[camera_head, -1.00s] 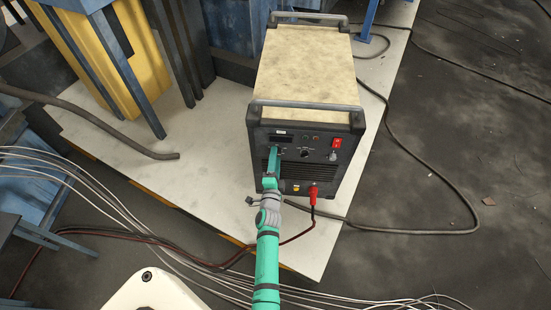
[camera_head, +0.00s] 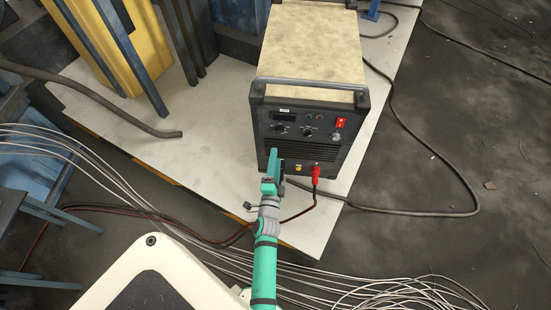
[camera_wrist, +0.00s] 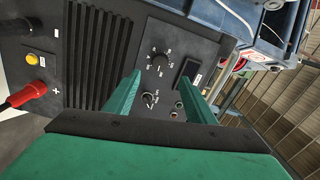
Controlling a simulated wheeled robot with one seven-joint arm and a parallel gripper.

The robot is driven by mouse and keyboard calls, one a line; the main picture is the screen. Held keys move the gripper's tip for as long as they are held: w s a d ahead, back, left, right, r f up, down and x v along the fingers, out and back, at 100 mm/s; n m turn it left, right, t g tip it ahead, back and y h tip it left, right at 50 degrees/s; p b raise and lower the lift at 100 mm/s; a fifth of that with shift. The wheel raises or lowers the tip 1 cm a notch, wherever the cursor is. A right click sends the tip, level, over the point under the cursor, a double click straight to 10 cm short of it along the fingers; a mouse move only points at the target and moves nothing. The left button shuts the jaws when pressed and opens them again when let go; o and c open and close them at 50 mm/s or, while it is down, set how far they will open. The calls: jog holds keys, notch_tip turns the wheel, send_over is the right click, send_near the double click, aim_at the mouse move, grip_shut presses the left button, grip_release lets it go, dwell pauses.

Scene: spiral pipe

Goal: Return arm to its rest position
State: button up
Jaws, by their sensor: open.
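My gripper (camera_head: 273,160) is at the end of my green arm, in front of the lower front panel of a black machine (camera_head: 306,152) with a beige top. In the wrist view, the two green fingers of my gripper (camera_wrist: 160,95) stand apart with nothing between them. The machine's panel shows beyond them, with two round knobs (camera_wrist: 159,62), a dark display (camera_wrist: 187,70) and vents (camera_wrist: 95,55). The gripper looks clear of the panel, though the exact gap is hard to tell.
A red plug (camera_head: 316,172) with a cable sticks out of the panel close to the right of my gripper. The machine stands on a pale slab (camera_head: 215,130). Loose wires (camera_head: 110,185) lie on the floor below. A yellow post (camera_head: 110,45) and blue frames are at the left.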

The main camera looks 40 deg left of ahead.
dwell(0.3)
jog(key=s+d+r+n+h, duration=0.1)
jog(key=s+d+n+h, duration=0.1)
jog(key=s+d, duration=0.6)
jog(key=s+d+r+n+h, duration=0.15)
jog(key=s+d, duration=0.25)
jog(key=d, duration=0.8)
jog(key=s+d+r+n+h, duration=0.5)
jog(key=s+d+r+n, duration=0.1)
jog(key=s+d+r, duration=0.5)
jog(key=s+r, duration=0.2)
jog(key=s, duration=0.2)
jog(key=shift+s+d+h, duration=0.3)
jog(key=shift+s+h, duration=0.05)
jog(key=shift+s, duration=0.05)
jog(key=shift+c, duration=0.6)
jog(key=c, duration=0.4)
jog(key=shift+o, duration=0.2)
jog(key=shift+w+a, duration=0.1)
